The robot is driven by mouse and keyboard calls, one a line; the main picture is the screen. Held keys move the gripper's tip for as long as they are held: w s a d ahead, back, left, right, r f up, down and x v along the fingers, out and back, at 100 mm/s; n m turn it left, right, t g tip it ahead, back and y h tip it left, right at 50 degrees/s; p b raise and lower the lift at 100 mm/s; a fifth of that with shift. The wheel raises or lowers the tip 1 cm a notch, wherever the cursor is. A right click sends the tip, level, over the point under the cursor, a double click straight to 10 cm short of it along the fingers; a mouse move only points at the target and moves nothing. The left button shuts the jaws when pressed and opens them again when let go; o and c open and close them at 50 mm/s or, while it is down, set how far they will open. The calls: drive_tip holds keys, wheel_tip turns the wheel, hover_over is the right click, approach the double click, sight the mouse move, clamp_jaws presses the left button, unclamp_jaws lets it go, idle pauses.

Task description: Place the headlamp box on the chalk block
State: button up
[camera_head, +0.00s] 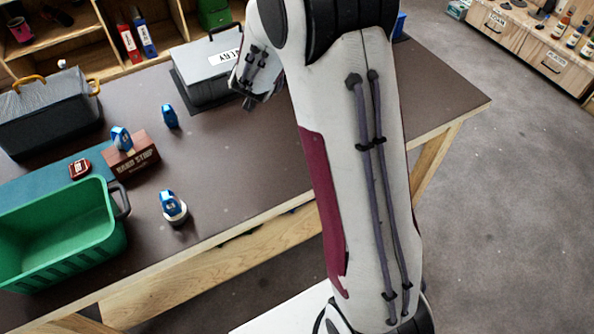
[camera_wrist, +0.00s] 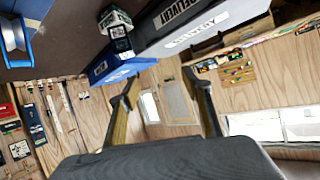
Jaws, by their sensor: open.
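A small red box with a pale label (camera_head: 79,169) lies on the teal mat beside the green bin; I cannot read its label, so I cannot tell if it is the headlamp box. I cannot single out the chalk block for certain. A brown-red lettered block (camera_head: 138,157) stands right of the red box, with a blue-and-white item (camera_head: 121,138) on top. In the wrist view a small green-and-white box (camera_wrist: 114,17) shows at the top. My gripper (camera_wrist: 165,88) is open and empty, with no object between its fingers.
A green bin (camera_head: 112,244) stands front left. A black crate (camera_head: 45,122) and a grey lettered case (camera_head: 205,88) stand towards the back. Blue items (camera_head: 170,117) and (camera_head: 172,205) stand on the table. The brown tabletop (camera_head: 235,160) is clear in the middle.

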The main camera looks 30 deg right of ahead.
drive_tip(key=s+a+r+n+g+y, duration=0.1)
drive_tip(key=s+a+r+n+y, duration=0.5)
drive_tip(key=s+a+r, duration=0.65)
drive_tip(key=s+a+f+g, duration=0.1)
drive_tip(key=s+g, duration=0.1)
drive_tip(key=s, duration=1.2)
drive_tip(key=s+a+f+n+g, duration=0.1)
drive_tip(key=s+f+g, duration=0.1)
drive_tip(key=s, duration=1.3)
drive_tip(key=shift+f, duration=0.3)
